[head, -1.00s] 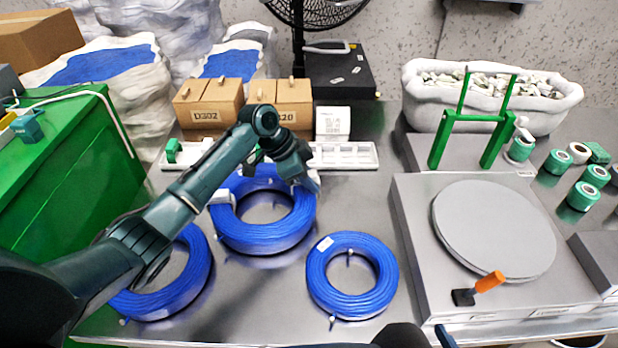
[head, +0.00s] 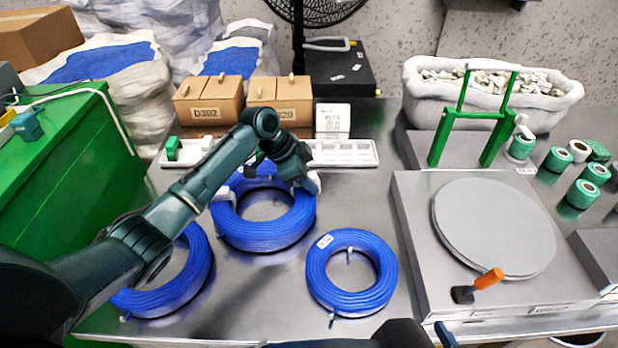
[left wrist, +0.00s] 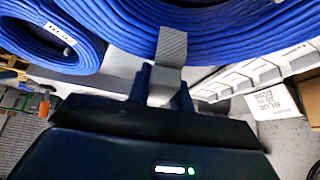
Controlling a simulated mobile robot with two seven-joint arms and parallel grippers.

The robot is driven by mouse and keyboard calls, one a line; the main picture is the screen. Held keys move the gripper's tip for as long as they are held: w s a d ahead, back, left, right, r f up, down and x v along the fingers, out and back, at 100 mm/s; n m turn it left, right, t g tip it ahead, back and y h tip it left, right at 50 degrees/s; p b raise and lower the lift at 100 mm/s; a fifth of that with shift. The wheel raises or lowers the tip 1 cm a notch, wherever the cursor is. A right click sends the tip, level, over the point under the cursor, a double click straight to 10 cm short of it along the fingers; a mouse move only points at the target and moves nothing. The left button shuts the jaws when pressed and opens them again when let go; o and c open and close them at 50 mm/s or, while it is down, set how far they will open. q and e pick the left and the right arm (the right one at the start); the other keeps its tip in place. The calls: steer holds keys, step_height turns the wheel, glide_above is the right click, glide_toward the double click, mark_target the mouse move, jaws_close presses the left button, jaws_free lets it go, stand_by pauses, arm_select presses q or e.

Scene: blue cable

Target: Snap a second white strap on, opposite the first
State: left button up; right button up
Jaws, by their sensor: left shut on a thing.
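The middle blue cable coil (head: 262,235) lies flat on the metal table in the head view. A first white strap (head: 222,194) is on its left side. A second white strap (head: 313,183) is at its right side, opposite the first. My left gripper (head: 303,184) is over that right side, shut on the second strap. In the left wrist view this strap (left wrist: 172,46) lies against the coil (left wrist: 225,35), its lower end between the fingers (left wrist: 164,92). Whether it closes underneath is hidden. Part of my right gripper (head: 443,336) shows at the bottom edge; its jaws cannot be made out.
A smaller blue coil (head: 350,305) lies to the right and another coil (head: 165,296) at lower left, partly under my left arm. A white compartment tray (head: 345,153) and cardboard boxes (head: 280,100) stand behind. A grey turntable (head: 495,230) is at right.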

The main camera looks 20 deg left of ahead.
arm_select(q)
steer(key=shift+r+p, duration=0.55)
steer(key=shift+p, duration=0.25)
stand_by(0.5)
steer(key=shift+f, duration=0.35)
steer(key=shift+f, duration=0.25)
steer(key=shift+r, duration=0.2)
steer(key=shift+r+p, duration=0.4)
steer(key=shift+p, duration=0.25)
steer(key=shift+r, duration=0.1)
